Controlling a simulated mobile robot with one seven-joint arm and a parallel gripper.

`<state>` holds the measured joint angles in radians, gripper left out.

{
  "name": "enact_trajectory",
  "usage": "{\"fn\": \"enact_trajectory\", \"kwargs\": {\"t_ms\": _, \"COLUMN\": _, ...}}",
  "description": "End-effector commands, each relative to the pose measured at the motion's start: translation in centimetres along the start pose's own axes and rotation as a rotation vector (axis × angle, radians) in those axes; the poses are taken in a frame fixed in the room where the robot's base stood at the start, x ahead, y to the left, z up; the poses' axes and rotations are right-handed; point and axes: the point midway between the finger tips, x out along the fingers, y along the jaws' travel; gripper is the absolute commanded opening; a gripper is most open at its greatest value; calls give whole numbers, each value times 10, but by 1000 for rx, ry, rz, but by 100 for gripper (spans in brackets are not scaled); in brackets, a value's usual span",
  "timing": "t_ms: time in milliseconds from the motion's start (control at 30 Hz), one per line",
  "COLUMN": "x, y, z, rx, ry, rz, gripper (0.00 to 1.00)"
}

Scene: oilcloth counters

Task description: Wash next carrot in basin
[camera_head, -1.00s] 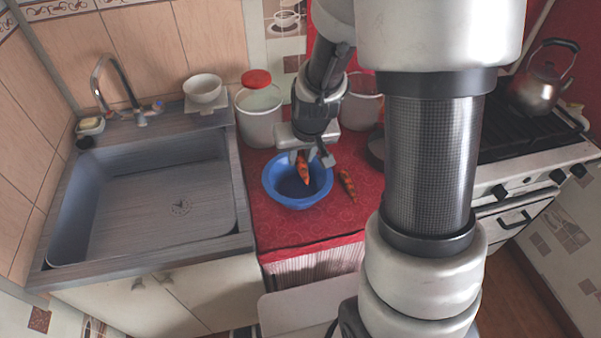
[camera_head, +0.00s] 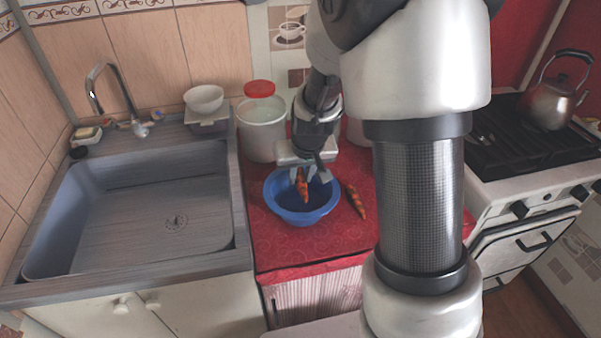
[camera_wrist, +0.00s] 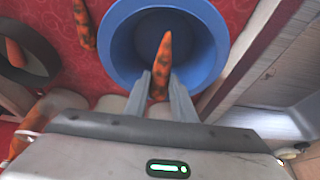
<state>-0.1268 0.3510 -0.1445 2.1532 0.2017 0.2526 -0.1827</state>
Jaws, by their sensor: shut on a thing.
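My gripper (camera_wrist: 160,90) is shut on an orange carrot (camera_wrist: 161,60) with dark spots. The carrot points downward at the blue basin (camera_wrist: 122,45), which stands on the red counter cloth. In the head view the carrot (camera_head: 302,186) hangs from the fingers over or within the basin (camera_head: 300,215); I cannot tell whether its tip touches the bottom. A second dark-spotted carrot (camera_head: 356,201) lies on the cloth just right of the basin. It also shows in the wrist view (camera_wrist: 84,25). In the wrist view another carrot (camera_wrist: 15,53) lies in a dark round dish (camera_wrist: 40,66).
A grey sink (camera_head: 130,235) with a tap is on the left. A white tub (camera_head: 262,130) with a red lid stands behind the basin. A stove with a kettle (camera_head: 553,95) is on the right. The cloth in front of the basin is clear.

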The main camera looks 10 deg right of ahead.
Motion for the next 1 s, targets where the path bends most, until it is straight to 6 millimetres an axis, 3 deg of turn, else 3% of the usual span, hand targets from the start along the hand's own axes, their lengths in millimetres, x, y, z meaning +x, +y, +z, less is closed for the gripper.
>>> {"fn": "enact_trajectory", "kwargs": {"t_ms": 600, "x": 60, "y": 0, "z": 25, "rx": 0, "ry": 0, "rz": 0, "gripper": 2}}
{"fn": "enact_trajectory", "kwargs": {"t_ms": 1000, "x": 65, "y": 0, "z": 27, "rx": -1, "ry": 0, "rz": 0, "gripper": 2}}
